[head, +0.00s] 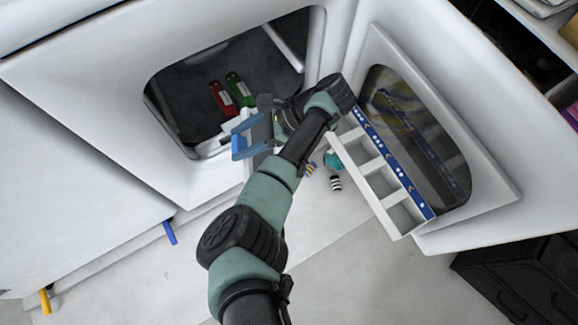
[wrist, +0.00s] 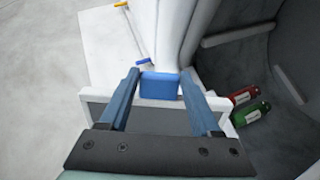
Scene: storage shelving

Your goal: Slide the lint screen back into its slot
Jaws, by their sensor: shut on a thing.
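The lint screen has a blue handle block (wrist: 160,86) and a white frame with a grey panel, seen in the wrist view. My gripper (wrist: 160,78) is shut on it, with one finger on each side of the blue block. In the head view my gripper (head: 250,130) is at the right end of the dryer opening's lower lip, with the screen's blue part (head: 238,147) at its tip. The arm and fingers hide part of the screen. The slot is not clearly visible, so I cannot tell whether the screen is in it.
Red (head: 221,98) and green (head: 239,90) bottles lie inside the drum. The dryer door (head: 480,170) stands open at right, with a white compartmented rack (head: 385,195) before it. A teal object (head: 333,160) and a striped object (head: 335,183) are beside my arm.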

